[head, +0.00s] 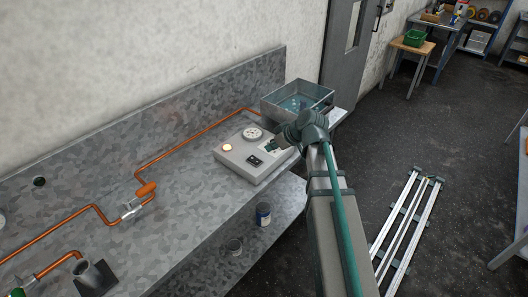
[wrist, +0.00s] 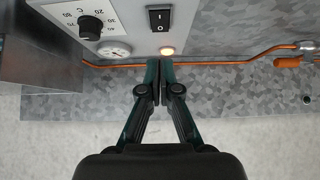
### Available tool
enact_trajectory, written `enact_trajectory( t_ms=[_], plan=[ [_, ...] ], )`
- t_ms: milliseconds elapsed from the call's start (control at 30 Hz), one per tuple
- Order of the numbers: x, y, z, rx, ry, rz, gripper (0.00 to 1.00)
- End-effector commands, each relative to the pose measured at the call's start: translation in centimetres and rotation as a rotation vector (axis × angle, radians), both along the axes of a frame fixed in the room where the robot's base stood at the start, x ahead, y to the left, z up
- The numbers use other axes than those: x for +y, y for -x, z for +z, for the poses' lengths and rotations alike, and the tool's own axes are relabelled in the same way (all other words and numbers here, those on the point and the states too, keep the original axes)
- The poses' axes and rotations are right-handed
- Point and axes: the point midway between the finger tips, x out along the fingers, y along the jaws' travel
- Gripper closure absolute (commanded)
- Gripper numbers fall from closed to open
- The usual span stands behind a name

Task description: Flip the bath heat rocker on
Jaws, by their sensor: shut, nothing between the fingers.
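The bath heat rocker (wrist: 159,20) is a black switch with white marks, set in a pale grey control box (head: 235,165) on the metal bench. It also shows in the head view (head: 254,160). I cannot tell which side of it is pressed. A round amber lamp (wrist: 167,51) on the box glows. My gripper (wrist: 159,66) is shut and empty. In the wrist view its fingertips appear just below the lamp, apart from the rocker. In the head view my arm reaches over the right side of the box, and the fingertips are hard to make out.
A black temperature knob (wrist: 90,27) and a round gauge (wrist: 115,52) sit beside the rocker. A water bath (head: 290,98) stands behind the box. A copper pipe (head: 185,140) runs along the bench. A dark jar (head: 263,214) stands on the lower shelf.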

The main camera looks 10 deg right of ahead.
Motion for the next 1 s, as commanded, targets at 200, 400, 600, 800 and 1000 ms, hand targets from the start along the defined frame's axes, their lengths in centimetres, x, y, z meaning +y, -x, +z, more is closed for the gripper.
enact_trajectory(
  t_ms=[200, 400, 600, 800, 1000],
  plan=[
    [-1.6, 2.0, 1.8, -0.002, -0.001, -0.002, 1.0],
    [-2.2, 2.7, 2.6, 0.0, 0.0, 0.0, 1.0],
    [-2.3, 2.8, 2.7, 0.0, -0.001, 0.001, 1.0],
    [-2.3, 2.8, 2.7, 0.0, 0.0, 0.0, 1.0],
    [-2.3, 2.8, 2.7, 0.012, -0.014, -0.021, 1.0]
  ],
)
